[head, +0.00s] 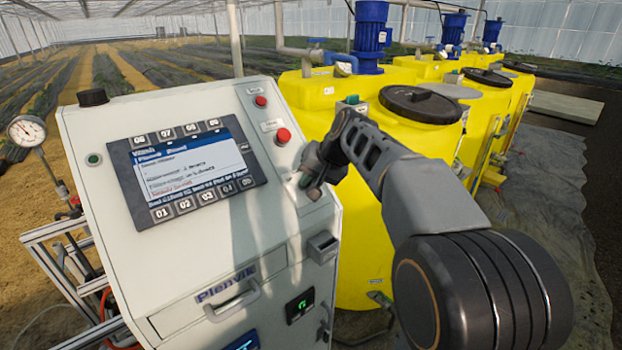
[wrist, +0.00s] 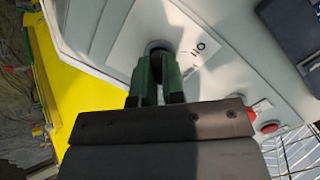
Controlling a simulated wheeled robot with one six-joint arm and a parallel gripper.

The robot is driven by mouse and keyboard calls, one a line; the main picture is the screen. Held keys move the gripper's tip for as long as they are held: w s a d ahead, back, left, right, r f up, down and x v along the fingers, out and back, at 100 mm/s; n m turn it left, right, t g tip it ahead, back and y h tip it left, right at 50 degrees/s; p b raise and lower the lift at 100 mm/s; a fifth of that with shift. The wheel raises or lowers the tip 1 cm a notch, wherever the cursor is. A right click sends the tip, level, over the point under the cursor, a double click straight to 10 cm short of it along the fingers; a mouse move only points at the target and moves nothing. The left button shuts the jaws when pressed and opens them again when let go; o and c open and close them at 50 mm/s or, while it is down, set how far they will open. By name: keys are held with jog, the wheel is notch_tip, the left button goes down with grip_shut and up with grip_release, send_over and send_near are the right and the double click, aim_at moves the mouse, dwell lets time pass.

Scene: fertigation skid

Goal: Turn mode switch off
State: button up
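The mode switch is a dark round knob (wrist: 158,49) on a white label plate marked with "O" and "I" in the wrist view. My gripper (wrist: 157,72) has its two green fingers at the knob, one on each side, with a narrow gap between them. It looks shut on the knob, whose lower part is hidden by the fingers. In the head view my gripper (head: 312,186) is at the right part of the control panel's face, below the red buttons, and it hides the switch. The knob's pointing direction cannot be made out.
The panel (head: 235,240) carries a screen (head: 190,165), a red button (head: 283,135), a smaller red button (head: 260,101) above it and a drawer-like handle (head: 232,301). Yellow tanks (head: 365,235) stand close to the right. A pressure gauge (head: 27,131) is at the left.

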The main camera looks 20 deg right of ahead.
grip_shut()
jog(key=shift+a+f+n, duration=0.1)
jog(key=shift+n, duration=0.2)
jog(key=n+b, duration=0.2)
jog(key=shift+f+n+h, duration=0.1)
jog(key=shift+n+h, duration=0.2)
jog(key=shift+h, duration=0.1)
jog(key=n+b, duration=0.2)
jog(key=n, duration=0.3)
jog(key=shift+a+h+b, duration=0.2)
jog(key=shift+h+b, duration=0.1)
jog(key=shift+h, duration=0.1)
jog(key=n+b, duration=0.2)
jog(key=n, duration=0.2)
jog(key=shift+a+t+h, duration=0.1)
jog(key=shift+t+h, duration=0.2)
jog(key=shift+h, duration=0.1)
jog(key=shift+s+n+h+b, duration=0.15)
jog(key=shift+n+b, duration=0.35)
jog(key=shift+n, duration=0.65)
jog(key=shift+n+h+b, duration=0.15)
jog(key=shift+n+b, duration=0.35)
jog(key=shift+n, duration=0.65)
